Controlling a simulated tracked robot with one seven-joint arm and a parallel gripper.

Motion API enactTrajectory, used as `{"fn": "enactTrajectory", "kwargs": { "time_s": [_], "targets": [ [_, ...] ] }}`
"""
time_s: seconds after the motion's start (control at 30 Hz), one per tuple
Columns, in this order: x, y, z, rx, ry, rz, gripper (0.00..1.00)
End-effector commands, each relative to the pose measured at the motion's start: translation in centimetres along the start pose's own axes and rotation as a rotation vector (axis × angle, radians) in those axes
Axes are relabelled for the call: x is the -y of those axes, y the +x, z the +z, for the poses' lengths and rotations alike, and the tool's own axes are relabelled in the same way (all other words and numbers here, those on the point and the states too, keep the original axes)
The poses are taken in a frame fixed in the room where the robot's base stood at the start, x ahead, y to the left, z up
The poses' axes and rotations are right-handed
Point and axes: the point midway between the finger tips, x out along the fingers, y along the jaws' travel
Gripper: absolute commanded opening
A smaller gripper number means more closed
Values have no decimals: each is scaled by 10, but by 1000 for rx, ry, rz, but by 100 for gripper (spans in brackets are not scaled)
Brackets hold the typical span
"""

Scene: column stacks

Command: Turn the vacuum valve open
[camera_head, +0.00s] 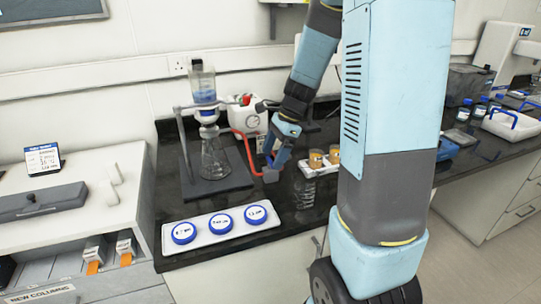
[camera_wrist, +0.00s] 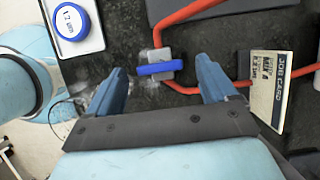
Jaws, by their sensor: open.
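The vacuum valve is a small grey block (camera_wrist: 160,76) with a blue bar handle (camera_wrist: 160,68) on top, joined to red tubing (camera_wrist: 200,12) on the dark bench. In the wrist view the handle lies roughly crosswise and sits ahead of and between my fingers. My gripper (camera_wrist: 165,90) is open, with one blue finger on each side of the valve and nothing held. Whether a finger touches the handle cannot be told. In the head view my gripper (camera_head: 272,160) is beside the valve block (camera_head: 270,175), at the end of the red tube.
A filter flask (camera_head: 215,158) on a stand and a white pump (camera_head: 244,117) with a gauge are behind left. A white tray (camera_head: 180,249) with blue-rimmed discs lies in front. A job card (camera_wrist: 269,85) lies right of the valve.

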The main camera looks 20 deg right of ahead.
Motion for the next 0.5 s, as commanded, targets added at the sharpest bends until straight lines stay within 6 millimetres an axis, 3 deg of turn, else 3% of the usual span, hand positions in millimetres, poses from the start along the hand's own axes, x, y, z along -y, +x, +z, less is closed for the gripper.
{"fn": "enactTrajectory", "kwargs": {
  "time_s": [0.4, 0.5],
  "targets": [
    [0, 8, 0, 0, 0, 0, 85],
    [0, 8, 0, 0, 0, 0, 76]
  ]
}}
